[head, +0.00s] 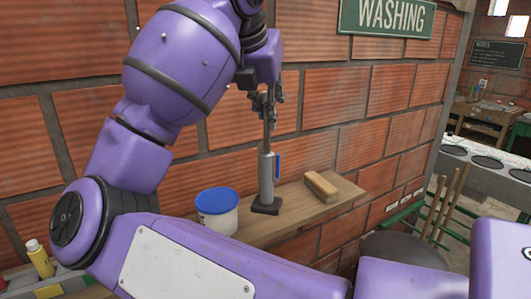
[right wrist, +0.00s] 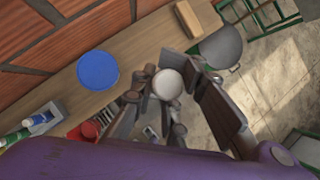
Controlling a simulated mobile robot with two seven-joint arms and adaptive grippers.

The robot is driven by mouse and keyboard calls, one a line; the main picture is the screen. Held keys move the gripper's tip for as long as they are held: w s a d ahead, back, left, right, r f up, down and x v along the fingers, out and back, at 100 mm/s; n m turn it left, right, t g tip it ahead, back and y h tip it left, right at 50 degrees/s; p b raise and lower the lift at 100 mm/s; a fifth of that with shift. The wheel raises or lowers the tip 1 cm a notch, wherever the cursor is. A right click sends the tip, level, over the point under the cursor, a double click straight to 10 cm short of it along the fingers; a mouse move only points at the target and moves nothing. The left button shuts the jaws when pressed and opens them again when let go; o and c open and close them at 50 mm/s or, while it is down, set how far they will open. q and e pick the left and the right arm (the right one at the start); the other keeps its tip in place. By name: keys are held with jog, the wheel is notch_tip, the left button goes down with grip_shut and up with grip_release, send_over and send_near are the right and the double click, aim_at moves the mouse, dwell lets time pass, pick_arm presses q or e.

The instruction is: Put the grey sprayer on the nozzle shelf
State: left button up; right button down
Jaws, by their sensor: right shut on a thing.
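The grey sprayer (head: 266,178) stands upright in the head view, with a thin dark rod on top, a blue lever at its side and a dark square foot. My right gripper (head: 264,100) is shut on the rod near its top. In the right wrist view, a pale round end (right wrist: 167,84) shows between the fingers. The foot is at the wooden shelf (head: 312,213) along the brick wall; I cannot tell whether it rests there or hovers just above. I cannot tell whether this is the nozzle shelf. My left gripper is not in view.
A white bucket with a blue lid (head: 217,208) is close left of the sprayer, and a tan block (head: 321,187) lies to its right. Bare wood separates them. A yellow bottle (head: 39,259) stands at far left. A dark round pan (head: 405,250) is beyond the shelf's right end.

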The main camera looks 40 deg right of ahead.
jog(key=w+d+f, duration=0.5)
jog(key=w+f, duration=0.3)
jog(key=f, duration=0.3)
jog(key=shift+w+p, duration=0.15)
jog(key=shift+p, duration=0.3)
jog(key=shift+d, duration=0.1)
jog(key=shift+f, duration=0.2)
jog(key=c, duration=1.6)
grip_release()
jog(key=b+v, duration=0.1)
jog(key=v, duration=1.1)
jog(key=shift+r, duration=0.2)
